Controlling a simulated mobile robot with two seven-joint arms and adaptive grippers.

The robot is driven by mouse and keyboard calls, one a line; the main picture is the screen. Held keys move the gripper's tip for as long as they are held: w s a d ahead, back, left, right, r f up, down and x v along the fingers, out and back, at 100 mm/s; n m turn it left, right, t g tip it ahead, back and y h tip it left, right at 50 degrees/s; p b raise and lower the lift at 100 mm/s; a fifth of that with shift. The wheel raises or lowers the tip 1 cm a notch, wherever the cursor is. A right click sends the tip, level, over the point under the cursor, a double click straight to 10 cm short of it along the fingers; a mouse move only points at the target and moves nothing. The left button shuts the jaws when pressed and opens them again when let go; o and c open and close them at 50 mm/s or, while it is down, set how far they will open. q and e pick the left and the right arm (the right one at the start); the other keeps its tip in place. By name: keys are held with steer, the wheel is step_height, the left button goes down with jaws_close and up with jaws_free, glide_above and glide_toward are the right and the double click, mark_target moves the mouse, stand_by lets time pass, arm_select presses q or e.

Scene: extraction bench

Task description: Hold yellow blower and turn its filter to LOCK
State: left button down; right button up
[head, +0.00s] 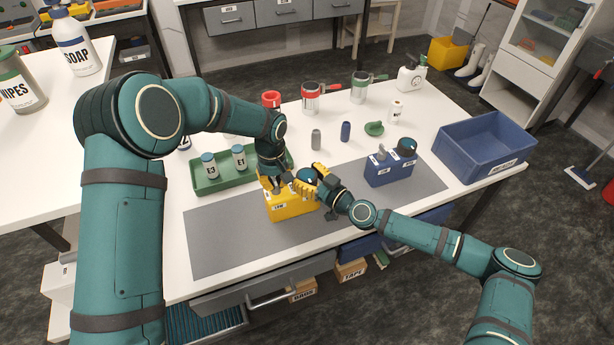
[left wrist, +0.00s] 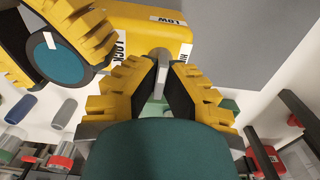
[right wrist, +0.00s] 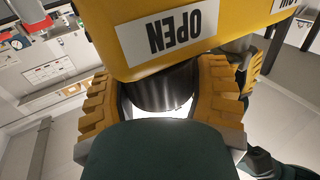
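The yellow blower (head: 290,210) stands on the grey mat. My left gripper (head: 270,182) is at its left part; the left wrist view shows its fingers (left wrist: 166,75) closed around a grey post on the blower. My right gripper (head: 313,184) is around the dark teal round filter (left wrist: 62,62), and the right wrist view shows its fingers (right wrist: 165,90) on both sides of it. The filter's white mark points up-left in the left wrist view, away from the LOCK label (left wrist: 121,48). An OPEN label (right wrist: 160,32) shows on the blower.
A blue blower (head: 388,170) stands to the right on the mat. A green tray (head: 220,183) with bottles is at the left. A blue bin (head: 487,150) is at the right edge. Several small parts and cans stand behind. The mat's front left is clear.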

steer(key=shift+s+a+m+t+h, duration=0.1)
steer(key=shift+a+m+t+h, duration=0.1)
steer(key=shift+m+t+h, duration=0.25)
steer(key=shift+c, duration=0.3)
steer(key=shift+m+t+h, duration=0.95)
steer(key=shift+m+h, duration=0.1)
steer(key=shift+h, duration=0.4)
steer(key=shift+m+t+h, duration=0.5)
steer(key=shift+m+h, duration=0.55)
steer(key=shift+h, duration=0.5)
steer(key=shift+m+t+h, duration=0.5)
steer(key=shift+m+h, duration=0.55)
steer(key=shift+h, duration=0.5)
steer(key=shift+d+h, duration=0.1)
steer(key=shift+h, duration=0.3)
steer(key=o, duration=1.2)
